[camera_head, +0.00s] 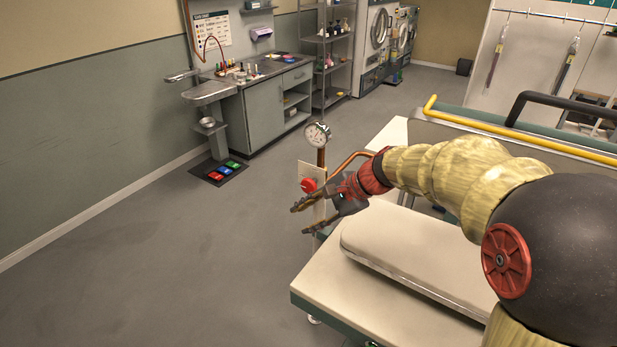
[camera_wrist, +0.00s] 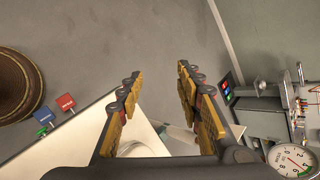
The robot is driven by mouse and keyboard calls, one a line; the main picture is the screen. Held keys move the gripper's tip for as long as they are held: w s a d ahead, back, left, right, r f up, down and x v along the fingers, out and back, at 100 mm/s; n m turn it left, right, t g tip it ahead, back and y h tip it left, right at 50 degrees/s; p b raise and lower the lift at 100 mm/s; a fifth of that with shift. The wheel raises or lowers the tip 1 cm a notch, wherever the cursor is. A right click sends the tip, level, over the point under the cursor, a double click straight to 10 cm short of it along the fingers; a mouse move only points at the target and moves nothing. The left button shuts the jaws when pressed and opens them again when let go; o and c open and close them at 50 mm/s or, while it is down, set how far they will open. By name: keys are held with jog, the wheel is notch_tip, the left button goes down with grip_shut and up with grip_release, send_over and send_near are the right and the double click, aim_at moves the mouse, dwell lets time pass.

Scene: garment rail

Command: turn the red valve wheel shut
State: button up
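A small red round piece, which looks like the valve wheel (camera_head: 308,185), sits on a pale panel below the pressure gauge (camera_head: 317,135) in the head view. Copper pipe runs beside it. My gripper (camera_head: 299,219) is just below and in front of it in that view, fingers spread and pointing left. In the wrist view my gripper (camera_wrist: 158,72) is open, with nothing between the fingertips but grey floor behind. The gauge also shows at the lower right there (camera_wrist: 291,160). I cannot make out the wheel in the wrist view. I cannot tell whether the gripper touches it.
A cream-topped table (camera_head: 335,306) with a pad (camera_head: 415,260) lies beneath my arm. A yellow rail (camera_head: 530,143) stands behind. A sink bench (camera_head: 270,110) stands at the back wall, with coloured pedals (camera_head: 217,174) on the floor. The floor at left is clear.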

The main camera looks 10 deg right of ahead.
jog(key=w+d+f+m+t+y+p, duration=0.1)
jog(key=w+d+f+m+p, duration=0.1)
jog(key=w+m, duration=0.35)
jog(key=w+d+f+m+t+y+p, duration=0.1)
jog(key=w+d+m+p, duration=0.15)
jog(key=w, duration=0.65)
jog(key=m+t+p, duration=0.3)
jog(key=m, duration=0.2)
send_near(315, 185)
jog(key=x, duration=0.5)
jog(key=shift+s+a+r, duration=0.1)
jog(key=shift+a, duration=0.05)
jog(key=shift+w+f, duration=0.25)
jog(key=x, duration=0.7)
jog(key=shift+w+a+b, duration=0.15)
jog(key=shift+w+b, duration=0.05)
jog(key=shift+b, duration=0.1)
jog(key=shift+c, duration=1.2)
grip_shut()
